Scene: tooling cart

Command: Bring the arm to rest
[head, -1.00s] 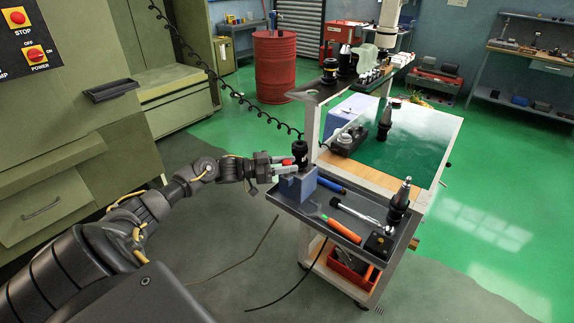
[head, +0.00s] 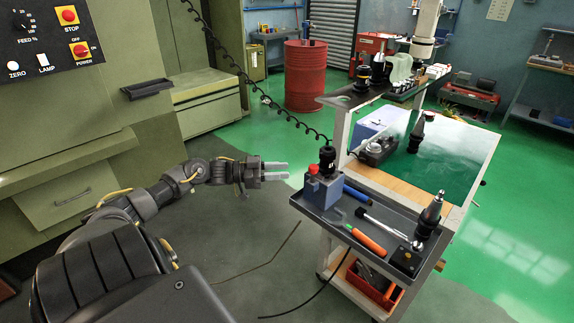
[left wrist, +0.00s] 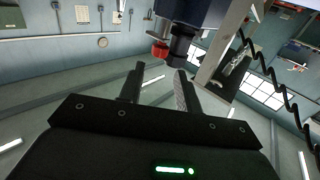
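My left gripper (head: 275,171) is open and empty, to the left of the cart's tray and apart from it. Its two fingers are parallel with a gap between them, and they point right toward a grey-blue block (head: 322,192). The block stands at the tray's left corner with a red knob (head: 313,169) and a black tool holder (head: 327,160) at it. In the left wrist view the spread fingers (left wrist: 160,88) show nothing between them. The red knob (left wrist: 160,50) and a black cylinder (left wrist: 180,48) are beyond the fingertips. My right gripper is not in view.
The dark tray (head: 385,243) holds an orange-handled screwdriver (head: 368,241), a ratchet (head: 383,222), a blue-handled tool (head: 357,194) and another tool holder (head: 430,216). A green machine cabinet (head: 70,150) stands left of my arm. A coiled cable (head: 240,75) hangs behind.

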